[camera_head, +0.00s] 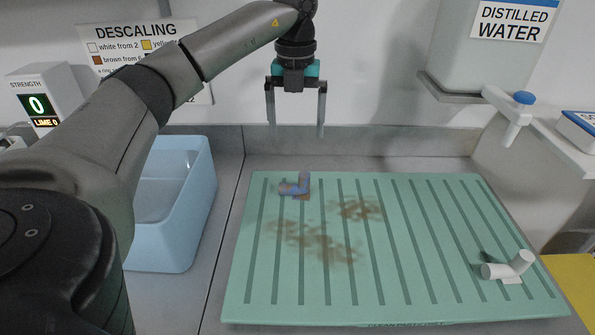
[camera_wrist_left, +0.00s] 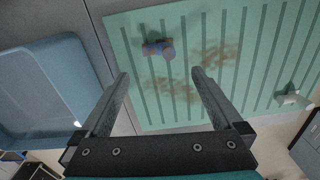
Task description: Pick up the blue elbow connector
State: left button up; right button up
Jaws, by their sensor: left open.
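My right gripper is not in view.
A white elbow connector (camera_head: 508,267) lies at the mat's front right. Brown stains (camera_head: 318,243) mark the mat. A light blue bin (camera_head: 190,230) stands left of it. A distilled water tank (camera_head: 490,50) with a tap (camera_head: 518,115) overhangs the back right.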

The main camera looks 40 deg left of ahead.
pick_arm(q)
jog(key=b, duration=0.2)
send_over(295, 185)
notch_tip(295, 185, down, 9)
jog(key=shift+w+f, duration=0.1)
jog(key=shift+f+b, duration=0.5)
jog(key=shift+f, duration=2.4)
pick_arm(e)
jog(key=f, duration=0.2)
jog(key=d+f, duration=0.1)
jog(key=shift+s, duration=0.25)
pick_arm(q)
jog(key=c, duration=1)
jog(key=shift+c, duration=0.2)
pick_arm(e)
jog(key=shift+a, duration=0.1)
pick_arm(q)
jog(key=shift+r, duration=0.1)
notch_tip(295, 185, up, 20)
jog(key=p, duration=0.4)
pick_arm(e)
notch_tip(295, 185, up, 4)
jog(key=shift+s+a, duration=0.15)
